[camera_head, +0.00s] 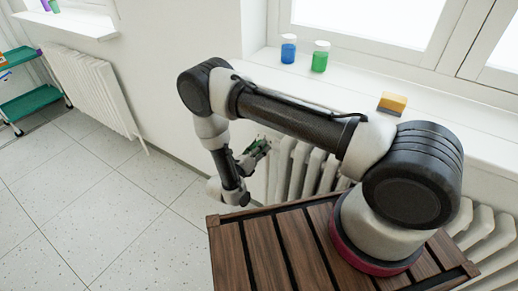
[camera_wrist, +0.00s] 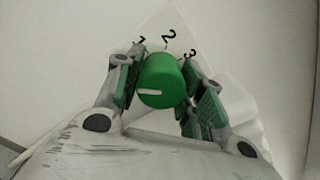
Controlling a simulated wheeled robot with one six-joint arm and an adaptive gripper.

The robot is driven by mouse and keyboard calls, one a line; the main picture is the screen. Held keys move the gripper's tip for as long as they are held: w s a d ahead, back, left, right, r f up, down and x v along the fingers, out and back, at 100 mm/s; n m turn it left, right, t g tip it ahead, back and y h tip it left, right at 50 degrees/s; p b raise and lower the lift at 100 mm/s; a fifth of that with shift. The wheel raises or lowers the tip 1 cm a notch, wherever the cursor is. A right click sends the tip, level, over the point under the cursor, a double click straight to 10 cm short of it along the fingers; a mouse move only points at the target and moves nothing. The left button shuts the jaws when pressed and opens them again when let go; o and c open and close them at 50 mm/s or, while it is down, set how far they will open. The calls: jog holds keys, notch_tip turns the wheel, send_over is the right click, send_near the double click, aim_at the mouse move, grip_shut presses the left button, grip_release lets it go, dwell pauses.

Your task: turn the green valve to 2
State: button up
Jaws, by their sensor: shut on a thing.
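The green valve (camera_wrist: 165,75) is a round knob in front of a white plate (camera_wrist: 181,22) with the numbers 1, 2 and 3. The 1 is at upper left, the 2 at the top and the 3 at upper right. A white line on the knob's face runs toward the left, below the 1. My gripper (camera_wrist: 163,84) is shut on the valve, one green-padded finger on each side. In the head view my gripper (camera_head: 254,152) is at the left end of the radiator, and I cannot make out the valve there.
A white radiator (camera_head: 303,172) stands under the windowsill (camera_head: 345,82). On the sill are a blue jar (camera_head: 288,52), a green jar (camera_head: 320,60) and a yellow-brown sponge (camera_head: 392,103). Another radiator (camera_head: 93,88) and a green-shelved cart (camera_head: 30,103) are at left. The tiled floor (camera_head: 100,200) is clear.

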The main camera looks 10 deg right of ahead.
jog(key=m, duration=0.4)
jog(key=shift+m, duration=0.4)
jog(key=m, duration=0.4)
jog(key=shift+a, duration=0.1)
jog(key=m, duration=0.5)
jog(key=shift+w+m, duration=0.1)
jog(key=shift+m, duration=0.2)
jog(key=m, duration=0.4)
jog(key=shift+m, duration=0.3)
jog(key=o, duration=1)
jog(key=shift+a, duration=0.1)
